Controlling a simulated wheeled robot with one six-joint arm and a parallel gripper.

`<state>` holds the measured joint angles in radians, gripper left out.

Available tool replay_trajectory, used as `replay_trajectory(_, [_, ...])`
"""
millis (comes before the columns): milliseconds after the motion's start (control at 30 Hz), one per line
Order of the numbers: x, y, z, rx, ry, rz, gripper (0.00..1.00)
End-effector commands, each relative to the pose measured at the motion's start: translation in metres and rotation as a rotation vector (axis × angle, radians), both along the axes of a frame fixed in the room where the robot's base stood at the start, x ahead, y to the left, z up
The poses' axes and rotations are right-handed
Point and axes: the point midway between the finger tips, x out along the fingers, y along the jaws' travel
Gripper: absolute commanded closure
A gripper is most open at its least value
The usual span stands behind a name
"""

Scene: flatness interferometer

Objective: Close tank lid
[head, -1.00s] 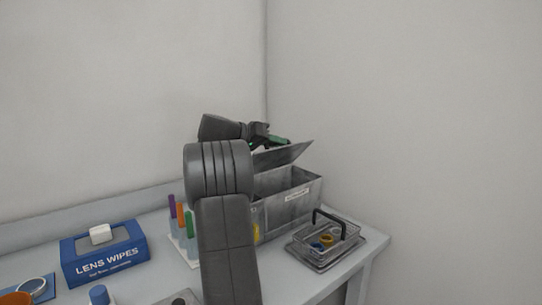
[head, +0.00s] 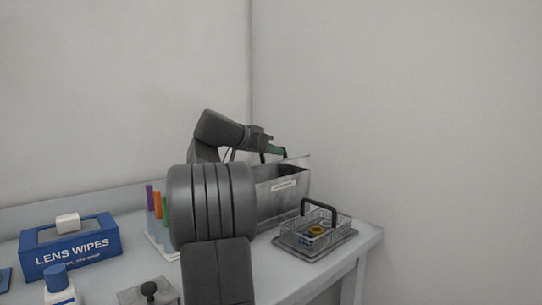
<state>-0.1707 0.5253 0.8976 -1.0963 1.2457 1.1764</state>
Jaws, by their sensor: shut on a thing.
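The grey metal tank (head: 285,203) stands at the back right of the bench, with a white label on its front. Its lid (head: 299,161) is raised at a tilt, and part of the tank's dark inside shows below it. My gripper (head: 282,151), with green fingers, is above the tank at the lid. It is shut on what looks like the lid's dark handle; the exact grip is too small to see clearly. My arm hides the tank's left part.
A wire basket (head: 316,236) with a black handle and small rings stands right of the tank near the bench edge. Coloured tubes (head: 158,205) stand left, partly behind my arm. A blue lens wipes box (head: 69,247) and a bottle (head: 58,286) are further left.

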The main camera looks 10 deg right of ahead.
Motion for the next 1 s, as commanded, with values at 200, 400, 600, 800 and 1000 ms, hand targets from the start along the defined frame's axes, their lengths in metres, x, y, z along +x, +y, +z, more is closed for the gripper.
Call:
replay_trajectory(200, [-0.0009, -0.0005, -0.0010, 0.008, -0.013, 0.001, 1.00])
replay_trajectory(400, [-0.0008, -0.0004, -0.0005, 0.008, -0.013, 0.001, 1.00])
replay_trajectory(600, [-0.0007, -0.0005, -0.0006, 0.008, -0.013, 0.001, 0.68])
replay_trajectory(800, [-0.0007, -0.0005, -0.0008, 0.008, -0.013, 0.000, 0.66])
replay_trajectory(1000, [-0.0040, 0.0048, 0.0025, 0.008, -0.012, 0.002, 0.66])
